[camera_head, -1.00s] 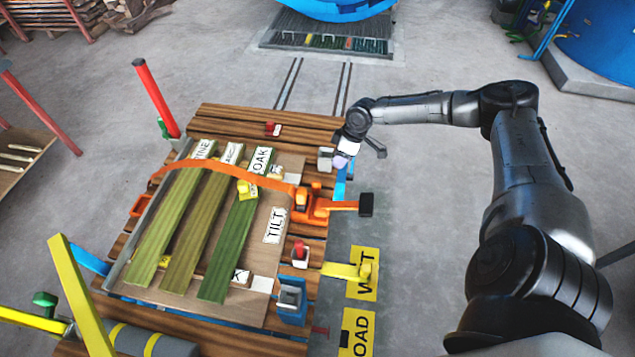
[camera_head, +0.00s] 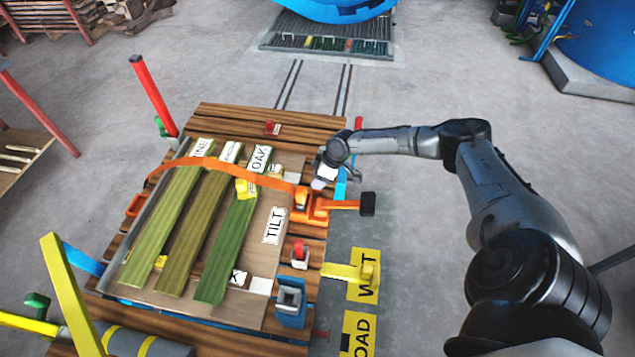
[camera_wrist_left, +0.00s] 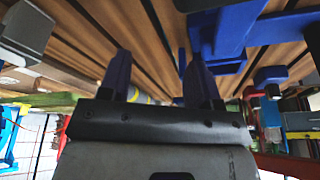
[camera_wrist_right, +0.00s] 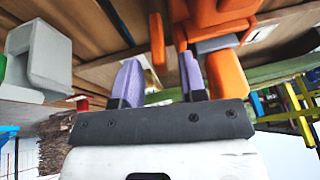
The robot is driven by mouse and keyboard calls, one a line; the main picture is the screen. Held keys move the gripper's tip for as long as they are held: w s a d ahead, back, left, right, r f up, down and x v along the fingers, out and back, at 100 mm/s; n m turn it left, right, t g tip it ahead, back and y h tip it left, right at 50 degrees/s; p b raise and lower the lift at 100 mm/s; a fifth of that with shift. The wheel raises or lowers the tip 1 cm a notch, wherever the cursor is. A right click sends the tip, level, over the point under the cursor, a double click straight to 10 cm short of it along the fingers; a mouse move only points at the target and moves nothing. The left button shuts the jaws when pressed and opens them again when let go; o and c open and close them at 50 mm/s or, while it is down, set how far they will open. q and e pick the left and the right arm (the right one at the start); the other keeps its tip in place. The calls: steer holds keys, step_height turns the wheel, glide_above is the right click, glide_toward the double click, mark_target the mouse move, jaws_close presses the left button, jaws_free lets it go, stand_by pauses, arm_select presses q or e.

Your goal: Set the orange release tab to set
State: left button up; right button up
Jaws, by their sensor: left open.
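An orange ratchet buckle (camera_head: 311,208) sits at the right end of the orange strap (camera_head: 225,168) on the slatted wooden cart, with an orange arm ending in a black handle (camera_head: 367,204). I cannot tell for certain which orange piece is the release tab. My right gripper (camera_head: 318,183) is just above and behind the buckle. In the right wrist view, its purple fingers (camera_wrist_right: 160,62) are apart, with a thin orange piece (camera_wrist_right: 157,42) beyond the gap and the buckle's orange parts (camera_wrist_right: 228,76) to the right.
Green boards (camera_head: 176,220) lie under the strap, beside a TILT label (camera_head: 274,226). A red-topped switch (camera_head: 300,254), a blue holder (camera_head: 291,302) and a yellow lever (camera_head: 350,271) are along the cart's right edge. A grey bracket (camera_wrist_right: 38,60) is left of my right gripper.

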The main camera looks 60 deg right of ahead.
steer(key=shift+w+a+f, duration=0.15)
steer(key=shift+w+f, duration=0.05)
steer(key=shift+f, duration=0.35)
jaws_close()
